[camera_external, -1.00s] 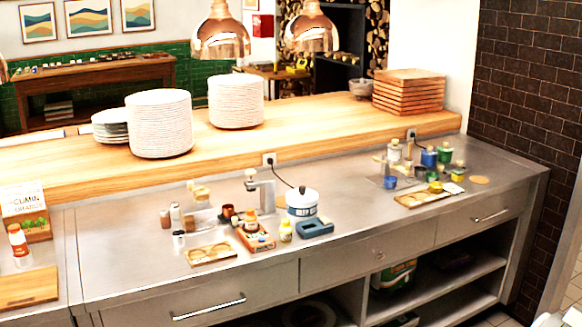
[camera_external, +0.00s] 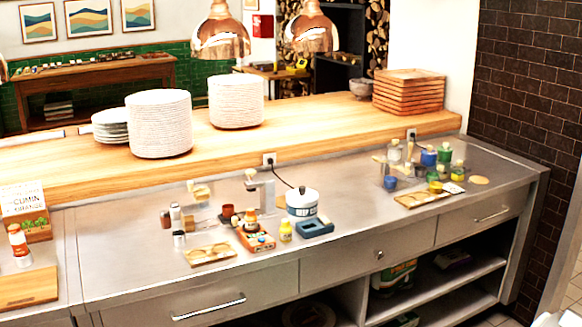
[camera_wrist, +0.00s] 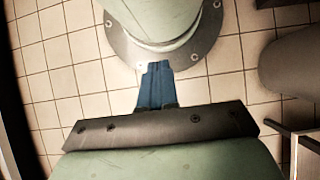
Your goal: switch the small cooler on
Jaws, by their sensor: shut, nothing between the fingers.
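My gripper (camera_wrist: 157,68) shows in the wrist view with its blue fingers together and nothing between them. It points over a tiled floor, away from the counter, and I cannot make it out in the external view. No thing is plainly marked as the small cooler. A white round appliance (camera_external: 302,205) with a blue band and dark lid knob stands mid-counter in the external view, its black cord running to a wall socket (camera_external: 269,159). A small blue box (camera_external: 314,228) sits just in front of it. No switch or lit lamp is readable on either.
The steel counter (camera_external: 120,245) holds a tray of round pieces (camera_external: 210,254), a red-orange box (camera_external: 255,239) and a yellow bottle (camera_external: 286,231). Several jars and cups, including a blue cup (camera_external: 390,183), stand at the right. A bare stretch of counter lies between the groups.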

